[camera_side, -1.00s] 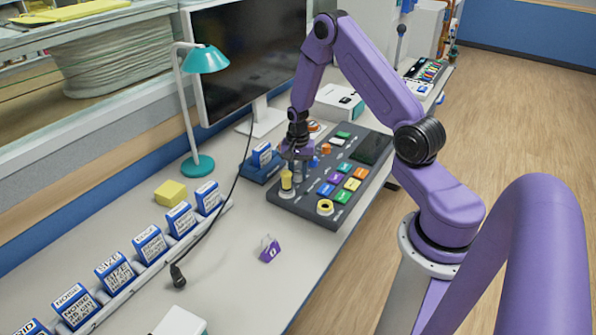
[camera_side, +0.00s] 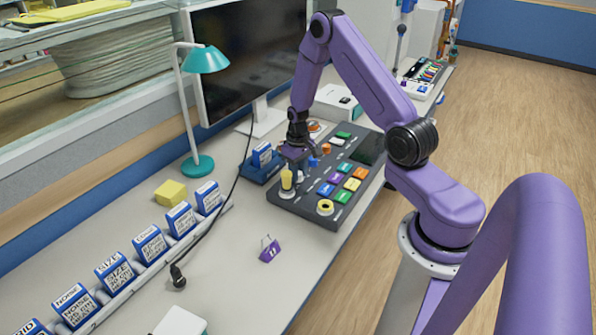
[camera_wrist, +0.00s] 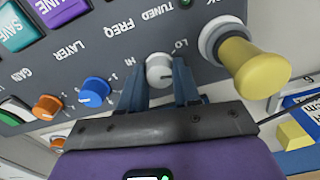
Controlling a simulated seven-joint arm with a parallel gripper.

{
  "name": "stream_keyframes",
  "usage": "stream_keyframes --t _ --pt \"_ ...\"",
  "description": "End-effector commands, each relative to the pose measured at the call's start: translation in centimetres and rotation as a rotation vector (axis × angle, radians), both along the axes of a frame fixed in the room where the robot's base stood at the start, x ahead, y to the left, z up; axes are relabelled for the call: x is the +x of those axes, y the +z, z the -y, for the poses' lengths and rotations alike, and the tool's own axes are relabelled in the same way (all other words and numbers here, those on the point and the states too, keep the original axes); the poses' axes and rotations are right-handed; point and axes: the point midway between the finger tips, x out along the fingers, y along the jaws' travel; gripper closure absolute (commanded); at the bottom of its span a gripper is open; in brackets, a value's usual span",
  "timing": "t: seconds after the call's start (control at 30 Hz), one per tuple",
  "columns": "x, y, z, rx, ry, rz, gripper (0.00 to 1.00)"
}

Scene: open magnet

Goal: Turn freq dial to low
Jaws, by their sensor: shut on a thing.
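The freq dial (camera_wrist: 160,70) is a pale grey knob on the dark control panel, with FREQ, HI and LO lettering around it in the wrist view. The lettering appears upside down there, with HI on the left and LO on the right. My gripper (camera_wrist: 159,82) has its two blue fingers on either side of the dial and is shut on it. I cannot clearly tell where the dial's pointer stands. In the side view my gripper (camera_side: 293,168) is low over the panel's left part, and the dial is hidden or too small to tell.
A yellow knob (camera_wrist: 250,66) stands tall close beside my right finger. A blue knob (camera_wrist: 95,91) and an orange knob (camera_wrist: 46,107) are on the other side. A teal lamp (camera_side: 198,165), blue labelled blocks (camera_side: 150,243) and a small purple item (camera_side: 269,250) stand on the desk.

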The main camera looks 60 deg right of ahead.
Motion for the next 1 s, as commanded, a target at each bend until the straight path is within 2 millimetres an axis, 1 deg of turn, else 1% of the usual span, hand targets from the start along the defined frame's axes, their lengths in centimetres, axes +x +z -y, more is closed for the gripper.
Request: stream_keyframes --t 0.2,0.5,0.7,1.0 --pt "0.03 0.07 -0.01 0.000 0.202 0.000 0.99" --pt "0.03 0.07 -0.02 0.000 0.435 0.000 0.99" --pt "0.03 0.07 -0.01 0.000 0.534 0.000 0.99" --pt "0.04 0.07 0.00 0.000 0.597 0.001 0.99"
